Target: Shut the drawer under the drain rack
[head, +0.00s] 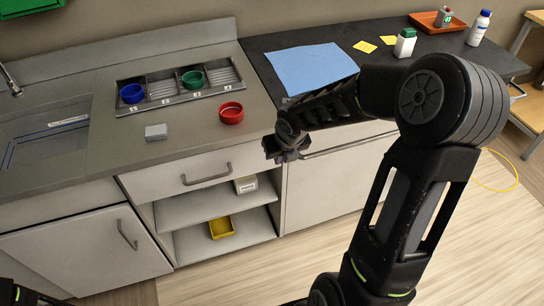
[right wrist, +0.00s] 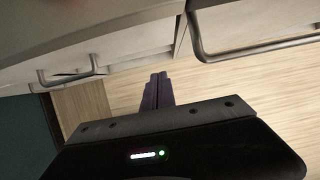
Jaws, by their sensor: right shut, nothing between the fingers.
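The drain rack (head: 162,97) is a grey tray with numbered compartments on the counter. The drawer (head: 190,171) under it has a pale front and a dark bar handle (head: 207,178). My right gripper (head: 284,155) is right of this drawer, in front of the counter edge, apart from the handle. Its fingers (right wrist: 157,90) are together and empty in the right wrist view. My left gripper does not show; only a dark arm part is at the bottom left.
A blue bowl (head: 132,93) and a green bowl (head: 193,79) sit in the rack; a red bowl (head: 231,113) and grey block (head: 156,132) are on the counter. Open shelves below hold a yellow bin (head: 221,228). Another bar handle (head: 349,144) projects to the right.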

